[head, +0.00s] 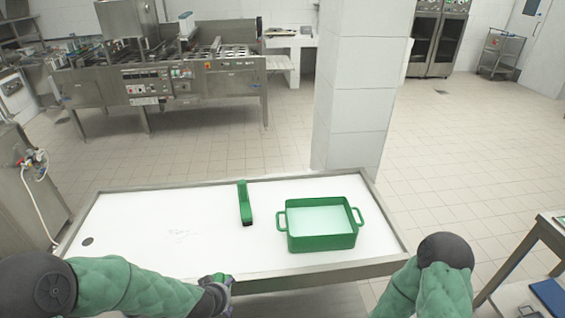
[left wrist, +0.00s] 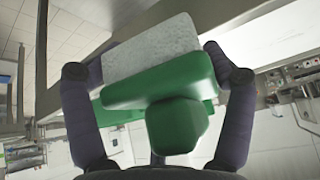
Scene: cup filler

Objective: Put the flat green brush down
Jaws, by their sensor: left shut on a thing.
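My left gripper (head: 217,284) is at the table's front edge in the head view, with a bit of green showing in it. In the left wrist view, my left gripper (left wrist: 158,95) is shut on the flat green brush (left wrist: 160,82). The brush has a green body with a rounded green end toward the camera and a pale grey, rough-looking block on its far side. One finger is on each side of it. In the head view the brush is mostly hidden by the gripper. My right gripper is out of view; only part of its arm shows.
The white-topped table (head: 150,214) has a raised metal rim. A white pillar (head: 362,90) rises behind.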

